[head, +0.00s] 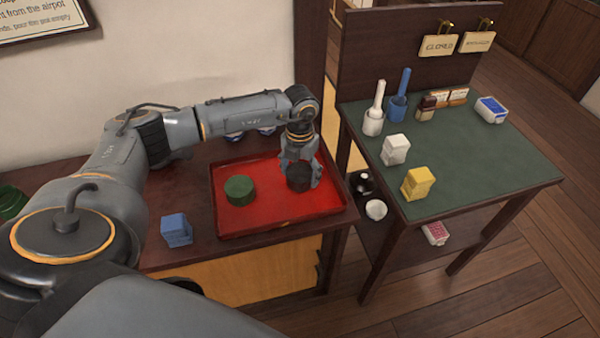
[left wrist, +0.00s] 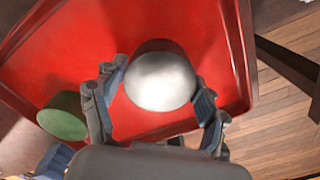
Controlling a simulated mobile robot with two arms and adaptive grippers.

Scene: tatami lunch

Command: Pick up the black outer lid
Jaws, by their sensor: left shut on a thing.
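The black outer lid (head: 298,180) is a dark round piece at the right part of the red tray (head: 255,223). My left gripper (head: 300,172) comes down over it from above, with its fingers on either side, and is shut on it. In the left wrist view the lid (left wrist: 160,82) sits between the fingers; its round top shines pale and its side is dark. I cannot tell whether its underside touches the tray. A green round piece (head: 240,190) lies to the left on the tray, apart from the fingers. My right gripper is not in view.
A blue block (head: 176,230) stands left of the tray on the dark wooden counter. A green-topped table (head: 465,150) to the right holds a white block (head: 395,149), a yellow block (head: 418,183) and other small items. Bare red tray lies between the green piece and the lid.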

